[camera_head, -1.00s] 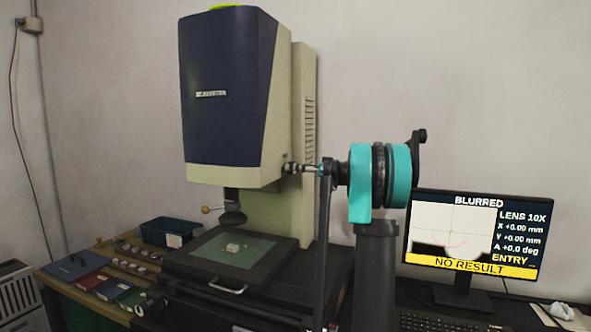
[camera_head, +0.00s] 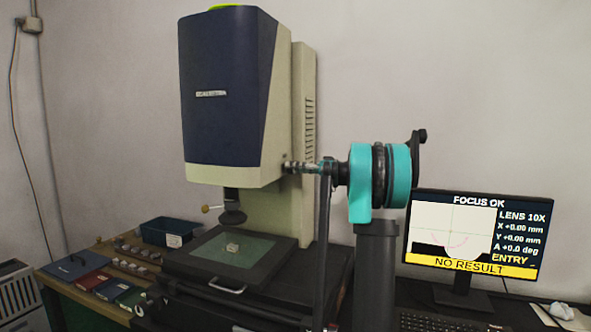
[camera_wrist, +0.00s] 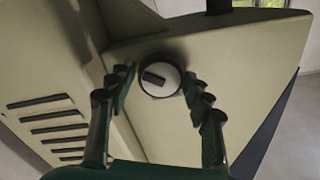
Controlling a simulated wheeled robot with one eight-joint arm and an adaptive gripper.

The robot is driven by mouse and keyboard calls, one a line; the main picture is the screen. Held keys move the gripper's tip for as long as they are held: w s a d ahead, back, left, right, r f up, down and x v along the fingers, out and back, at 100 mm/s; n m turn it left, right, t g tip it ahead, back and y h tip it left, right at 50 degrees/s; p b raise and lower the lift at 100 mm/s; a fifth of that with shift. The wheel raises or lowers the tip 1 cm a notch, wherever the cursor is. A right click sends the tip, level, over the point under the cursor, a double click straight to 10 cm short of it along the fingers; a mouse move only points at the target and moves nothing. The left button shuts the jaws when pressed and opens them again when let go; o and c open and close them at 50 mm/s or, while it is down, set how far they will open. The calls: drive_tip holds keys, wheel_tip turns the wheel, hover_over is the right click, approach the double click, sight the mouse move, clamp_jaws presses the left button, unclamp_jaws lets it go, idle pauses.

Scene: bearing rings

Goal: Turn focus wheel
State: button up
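The focus wheel (camera_wrist: 160,76) is a small round knob with a pale face and a dark bar across it, on the beige side of the measuring machine (camera_head: 232,95). In the wrist view my gripper (camera_wrist: 161,80) has one finger on each side of the wheel. Narrow gaps seem to show between the fingertips and the rim, so the fingers look open around it. In the head view my gripper (camera_head: 303,167) reaches the machine's lower right side, and the wheel is hard to make out there. The monitor (camera_head: 478,240) reads FOCUS OK, LENS 10X and NO RESULT.
A small pale part (camera_head: 232,247) lies on the machine's stage (camera_head: 265,252) below the lens. A blue bin (camera_head: 168,232) and several small parts and boxes stand at the left. A keyboard (camera_head: 440,322) and a mouse (camera_head: 562,311) lie at the right.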

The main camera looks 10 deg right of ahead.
drive_tip(key=shift+o, duration=0.7)
drive_tip(key=v, duration=1.2)
idle(1.9)
